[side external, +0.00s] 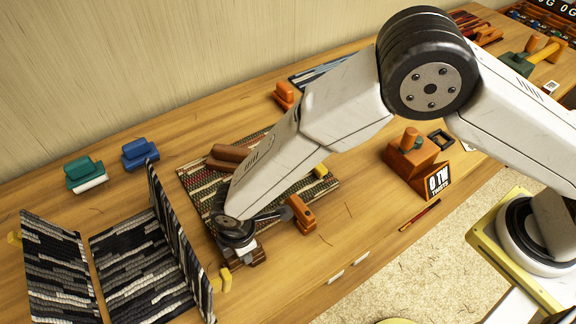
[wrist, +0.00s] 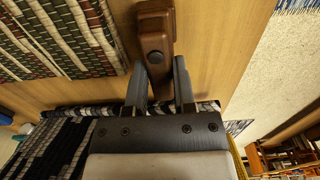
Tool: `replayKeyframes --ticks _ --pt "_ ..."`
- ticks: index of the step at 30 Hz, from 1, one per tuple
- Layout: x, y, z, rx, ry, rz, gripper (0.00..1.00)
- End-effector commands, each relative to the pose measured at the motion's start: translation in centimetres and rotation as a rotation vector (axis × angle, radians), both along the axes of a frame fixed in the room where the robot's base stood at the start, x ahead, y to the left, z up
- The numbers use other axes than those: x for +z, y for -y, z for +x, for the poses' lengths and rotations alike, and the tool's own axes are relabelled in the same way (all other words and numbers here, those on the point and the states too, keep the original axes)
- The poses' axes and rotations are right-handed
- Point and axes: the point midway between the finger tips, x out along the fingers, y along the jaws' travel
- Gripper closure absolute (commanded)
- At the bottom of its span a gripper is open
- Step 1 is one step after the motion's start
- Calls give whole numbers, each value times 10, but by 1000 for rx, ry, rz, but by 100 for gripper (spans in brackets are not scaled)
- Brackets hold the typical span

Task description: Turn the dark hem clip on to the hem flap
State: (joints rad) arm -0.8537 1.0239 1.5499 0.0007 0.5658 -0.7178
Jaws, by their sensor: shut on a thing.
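My gripper (side external: 246,244) is low over the table in the side view, shut on a dark brown clip (side external: 250,259). In the wrist view the two fingers (wrist: 160,82) close on the near end of this clip (wrist: 156,40), which has a round dark button. The black, grey and white striped mat (side external: 130,262) lies to the left, with flaps standing at its sides. The flap nearest my gripper (side external: 178,240) stands upright, apart from the clip. Its edge also shows behind the fingers in the wrist view (wrist: 75,112). The fingertips are partly hidden in the side view.
A multicoloured woven mat (side external: 200,184) with brown pieces lies under my arm. An orange-brown clip (side external: 300,214) lies just right of the gripper. Yellow clips (side external: 223,280) sit by the flap. Teal (side external: 84,172) and blue (side external: 141,154) blocks stand behind. The table's front edge is close.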

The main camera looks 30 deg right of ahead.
Motion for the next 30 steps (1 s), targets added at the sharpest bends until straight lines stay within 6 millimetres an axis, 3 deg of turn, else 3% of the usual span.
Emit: replayKeyframes --ticks 20,30 --pt "1 0 1 -16 1 0 100" --pt "0 1 4 -156 -1 -3 100"
